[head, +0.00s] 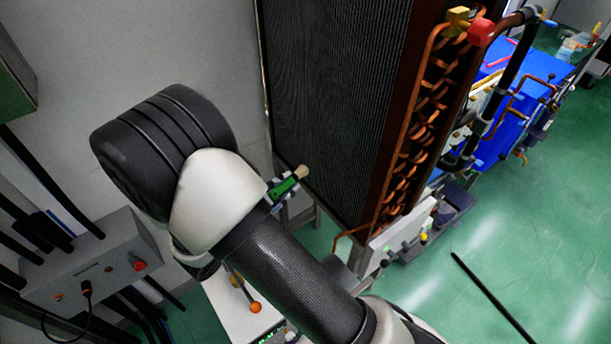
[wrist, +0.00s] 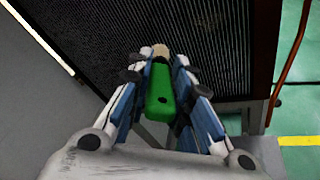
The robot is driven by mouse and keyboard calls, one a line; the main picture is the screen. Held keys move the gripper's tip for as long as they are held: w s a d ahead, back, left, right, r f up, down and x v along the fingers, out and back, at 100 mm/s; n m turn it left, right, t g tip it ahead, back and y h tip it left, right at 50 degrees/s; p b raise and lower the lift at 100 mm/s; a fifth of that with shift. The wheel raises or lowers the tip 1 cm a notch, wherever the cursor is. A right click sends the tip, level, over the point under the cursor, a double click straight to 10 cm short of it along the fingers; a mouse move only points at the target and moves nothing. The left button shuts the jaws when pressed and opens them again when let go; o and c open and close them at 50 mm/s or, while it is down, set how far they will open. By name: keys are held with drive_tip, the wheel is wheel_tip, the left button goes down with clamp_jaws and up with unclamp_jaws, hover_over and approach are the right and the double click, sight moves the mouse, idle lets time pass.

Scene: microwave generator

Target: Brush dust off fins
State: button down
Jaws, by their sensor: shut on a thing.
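The dark finned coil panel (head: 325,95) stands upright in the middle of the head view, with copper return bends (head: 425,115) along its right side. The fins (wrist: 190,35) fill the upper wrist view. My gripper (head: 283,186) is at the lower left of the panel, shut on a brush with a green handle (wrist: 160,97). The brush's pale bristle tip (head: 301,171) points at the lower fins. It shows small in the wrist view (wrist: 160,49). I cannot tell whether the bristles touch the fins.
A grey box with a red button (head: 100,265) stands at the lower left. A white surface with an orange-knobbed lever (head: 254,307) is below my arm. Blue equipment with pipes (head: 500,120) is at the right. A black rod (head: 490,297) lies on the otherwise open green floor.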

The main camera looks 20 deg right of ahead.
idle(0.4)
drive_tip(key=s+d+f+b, duration=0.1)
drive_tip(key=d+f, duration=0.1)
drive_tip(key=d, duration=0.6)
drive_tip(key=shift+s, duration=0.4)
drive_tip(key=shift+w+d, duration=0.1)
drive_tip(key=shift+d, duration=0.7)
idle(0.5)
drive_tip(key=shift+b, duration=0.3)
drive_tip(key=s+d, duration=0.1)
drive_tip(key=s, duration=0.6)
drive_tip(key=shift+d, duration=0.2)
